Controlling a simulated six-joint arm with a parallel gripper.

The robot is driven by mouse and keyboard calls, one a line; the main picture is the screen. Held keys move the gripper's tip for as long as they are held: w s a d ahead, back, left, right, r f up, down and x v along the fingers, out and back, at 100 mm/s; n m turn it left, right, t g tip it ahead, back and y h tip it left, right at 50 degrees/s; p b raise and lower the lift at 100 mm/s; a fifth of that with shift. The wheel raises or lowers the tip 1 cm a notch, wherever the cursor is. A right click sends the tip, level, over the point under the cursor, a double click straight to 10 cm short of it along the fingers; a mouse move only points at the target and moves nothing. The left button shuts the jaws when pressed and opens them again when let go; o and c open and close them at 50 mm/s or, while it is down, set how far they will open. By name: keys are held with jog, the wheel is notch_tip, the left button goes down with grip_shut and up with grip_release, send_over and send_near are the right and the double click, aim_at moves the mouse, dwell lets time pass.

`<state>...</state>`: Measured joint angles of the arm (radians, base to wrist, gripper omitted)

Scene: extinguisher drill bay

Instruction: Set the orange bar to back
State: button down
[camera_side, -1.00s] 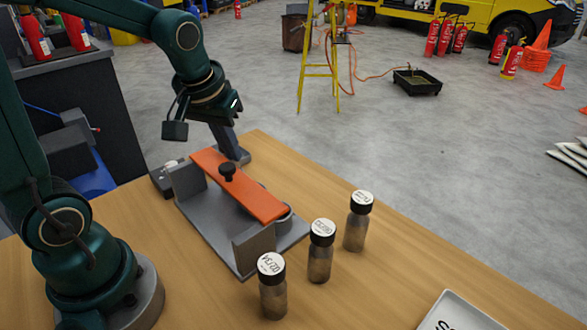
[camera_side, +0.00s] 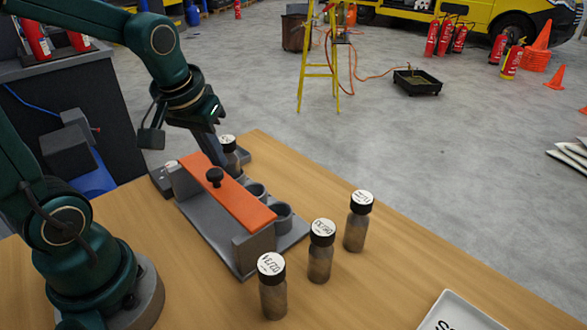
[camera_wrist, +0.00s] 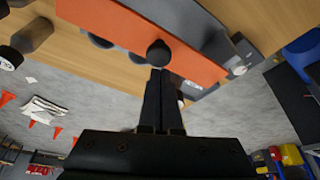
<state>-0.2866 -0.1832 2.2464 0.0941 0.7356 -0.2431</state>
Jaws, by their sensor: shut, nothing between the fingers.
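The orange bar (camera_side: 232,195), with a black knob (camera_side: 215,177) on top, lies across the grey fixture (camera_side: 212,228), near its two upright end plates. Round cups (camera_side: 281,214) show uncovered along the bar's right side. My gripper (camera_side: 224,166) is shut and empty, pointing down at the far right side of the bar beside the knob. In the wrist view, the shut fingertips (camera_wrist: 160,70) reach up to the knob (camera_wrist: 158,52) and the orange bar (camera_wrist: 140,35). I cannot tell whether they touch.
Three capped vials (camera_side: 320,250) stand on the table right of the fixture. Another vial (camera_side: 230,152) stands behind my fingers, partly hidden. A white tray (camera_side: 460,312) lies at the front right. The table between the vials and tray is clear.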

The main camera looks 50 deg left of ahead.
notch_tip(320, 180, up, 10)
dwell(0.8)
jog(key=shift+w+r, duration=0.1)
